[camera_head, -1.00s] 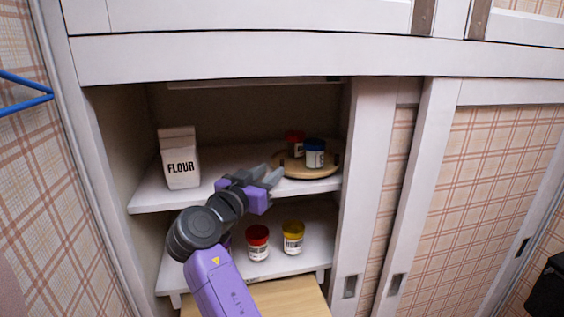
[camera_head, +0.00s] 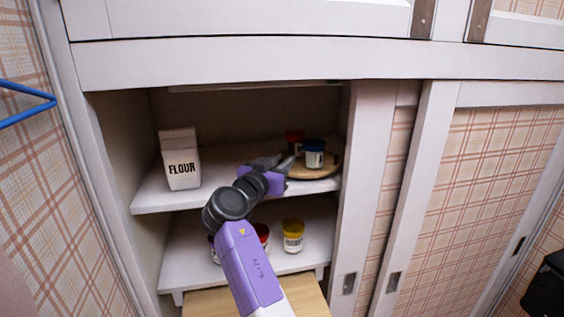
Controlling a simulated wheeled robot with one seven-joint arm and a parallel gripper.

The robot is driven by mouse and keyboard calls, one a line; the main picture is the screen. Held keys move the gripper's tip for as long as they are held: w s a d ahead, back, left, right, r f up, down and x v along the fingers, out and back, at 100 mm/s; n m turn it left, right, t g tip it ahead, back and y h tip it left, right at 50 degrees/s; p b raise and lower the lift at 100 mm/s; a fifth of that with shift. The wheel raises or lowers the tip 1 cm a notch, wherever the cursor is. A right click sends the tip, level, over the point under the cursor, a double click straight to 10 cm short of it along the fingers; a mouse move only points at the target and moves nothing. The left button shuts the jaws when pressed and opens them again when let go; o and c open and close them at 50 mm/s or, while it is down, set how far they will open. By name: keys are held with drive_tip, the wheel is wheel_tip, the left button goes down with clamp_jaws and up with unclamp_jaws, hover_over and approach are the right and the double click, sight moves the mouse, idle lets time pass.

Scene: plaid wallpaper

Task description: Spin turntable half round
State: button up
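The round wooden turntable (camera_head: 318,170) sits at the right end of the upper shelf. A blue-lidded jar (camera_head: 314,153) stands near its front, and a red-lidded jar (camera_head: 294,142) stands on it behind and to the left. My purple and grey gripper (camera_head: 284,164) is at the turntable's left edge, with its fingers pointing right. The fingers look slightly parted, but their gap is small in this view. I cannot tell whether they touch the turntable. Part of the turntable's left edge is hidden by the fingers.
A flour carton (camera_head: 181,160) stands at the left of the upper shelf (camera_head: 158,200). On the lower shelf are a yellow-lidded jar (camera_head: 293,236) and a red-lidded jar (camera_head: 262,233) partly behind my arm. The cabinet's right post (camera_head: 362,190) is close to the turntable.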

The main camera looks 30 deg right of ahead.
clamp_jaws()
idle(1.2)
